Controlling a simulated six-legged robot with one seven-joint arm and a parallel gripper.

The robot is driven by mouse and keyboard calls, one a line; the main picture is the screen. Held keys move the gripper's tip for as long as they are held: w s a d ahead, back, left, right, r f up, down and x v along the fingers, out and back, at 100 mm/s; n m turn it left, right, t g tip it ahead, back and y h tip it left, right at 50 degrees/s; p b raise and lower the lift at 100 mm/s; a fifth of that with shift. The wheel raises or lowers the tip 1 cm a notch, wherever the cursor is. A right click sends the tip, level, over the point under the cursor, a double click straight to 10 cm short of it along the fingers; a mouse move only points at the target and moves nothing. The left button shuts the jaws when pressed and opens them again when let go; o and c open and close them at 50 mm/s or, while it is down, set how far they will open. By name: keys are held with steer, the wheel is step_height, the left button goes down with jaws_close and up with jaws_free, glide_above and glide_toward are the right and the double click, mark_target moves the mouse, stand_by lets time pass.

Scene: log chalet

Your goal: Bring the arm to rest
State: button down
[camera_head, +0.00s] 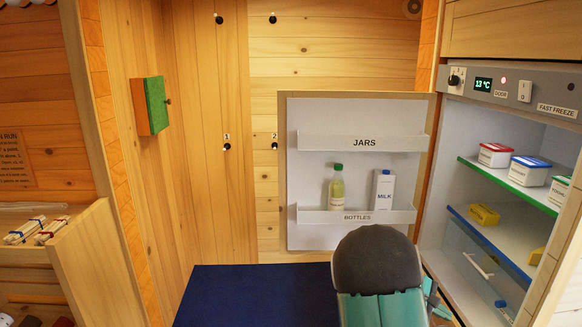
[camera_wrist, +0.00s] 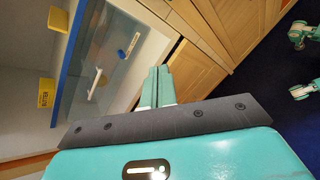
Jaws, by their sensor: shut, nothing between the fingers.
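My gripper (camera_wrist: 158,72) shows in the wrist view with its two teal fingers together and nothing between them. It is in front of the open fridge's lower part, beside the clear drawer (camera_wrist: 112,55). The fridge door (camera_head: 364,112) stands wide open behind my arm. The fridge interior (camera_head: 508,195) is on the right.
The door rack holds a green-capped bottle (camera_head: 336,187) and a milk carton (camera_head: 382,189). Shelves hold lidded tubs (camera_head: 530,171) and yellow butter packs (camera_head: 484,215). A green-fronted wall box (camera_head: 156,104) hangs left. A wooden partition (camera_head: 98,268) stands lower left. The blue floor (camera_head: 255,295) looks clear.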

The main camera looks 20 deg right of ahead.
steer(key=s+a+r+m+t+y, duration=0.25)
steer(key=a+r, duration=0.35)
steer(key=a, duration=0.5)
steer(key=s+a+r+m+t+y, duration=0.2)
steer(key=a+r+t+y, duration=0.3)
steer(key=a, duration=0.7)
steer(key=s+a+r+y, duration=0.1)
steer(key=s+a+r, duration=0.1)
steer(key=a, duration=0.3)
steer(key=s+a+r+m+t+y, duration=0.1)
steer(key=s+a+r, duration=0.1)
steer(key=s+a, duration=0.2)
steer(key=s+a+r+t+y, duration=0.1)
steer(key=s+a+r, duration=0.1)
steer(key=a, duration=0.5)
steer(key=shift+s+a+r, duration=0.3)
steer(key=shift+s, duration=0.4)
